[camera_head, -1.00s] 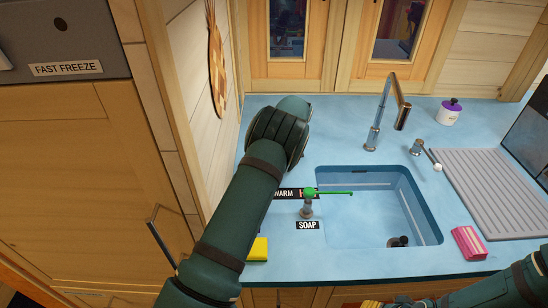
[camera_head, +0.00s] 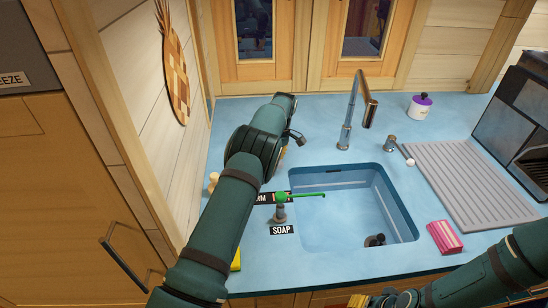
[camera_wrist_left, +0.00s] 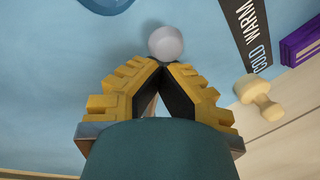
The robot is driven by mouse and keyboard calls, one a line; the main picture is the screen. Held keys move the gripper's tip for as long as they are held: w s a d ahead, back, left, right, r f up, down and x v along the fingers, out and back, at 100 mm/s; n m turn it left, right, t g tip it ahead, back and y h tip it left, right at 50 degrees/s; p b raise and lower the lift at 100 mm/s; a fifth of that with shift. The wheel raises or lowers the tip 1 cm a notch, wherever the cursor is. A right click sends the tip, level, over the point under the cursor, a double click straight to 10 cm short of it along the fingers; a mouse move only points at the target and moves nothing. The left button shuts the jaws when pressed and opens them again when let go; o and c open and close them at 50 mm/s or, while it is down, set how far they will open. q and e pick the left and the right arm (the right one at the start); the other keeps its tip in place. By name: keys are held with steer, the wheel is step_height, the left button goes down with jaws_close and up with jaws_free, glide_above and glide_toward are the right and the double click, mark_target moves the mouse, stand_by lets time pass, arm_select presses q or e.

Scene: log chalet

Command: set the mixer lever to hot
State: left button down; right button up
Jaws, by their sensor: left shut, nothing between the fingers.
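The black strip reads COLD and WARM in the left wrist view (camera_wrist_left: 252,32); in the head view it lies left of the sink (camera_head: 264,198), partly covered by my arm. My left gripper (camera_wrist_left: 160,64) is shut and empty, its tips right by a pale grey ball (camera_wrist_left: 166,43). I cannot tell whether they touch. The ball looks like a lever's knob, but its stem is hidden, and my arm covers this spot in the head view. Another short lever with a white ball (camera_head: 409,161) stands right of the faucet (camera_head: 347,130). My right gripper (camera_head: 402,298) shows partly at the bottom edge.
A cream knob-shaped piece (camera_wrist_left: 258,98) lies beside the strip. A pink sponge (camera_head: 445,237) and a grey drainboard (camera_head: 470,185) are on the right. A wooden wall (camera_head: 150,130) bounds the left.

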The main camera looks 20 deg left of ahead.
arm_select(q)
steer(key=shift+d+f, duration=0.35)
steer(key=shift+d, duration=0.2)
steer(key=c, duration=1)
jaws_free()
steer(key=shift+f, duration=0.1)
steer(key=shift+c, duration=0.2)
steer(key=shift+d+r, duration=0.2)
steer(key=shift+w+a+r, duration=0.2)
steer(key=shift+a+r, duration=0.1)
steer(key=shift+r, duration=0.15)
step_height(320, 180, up, 7)
steer(key=w+d, duration=0.1)
steer(key=shift+f, duration=0.2)
steer(key=shift+d+f, duration=0.1)
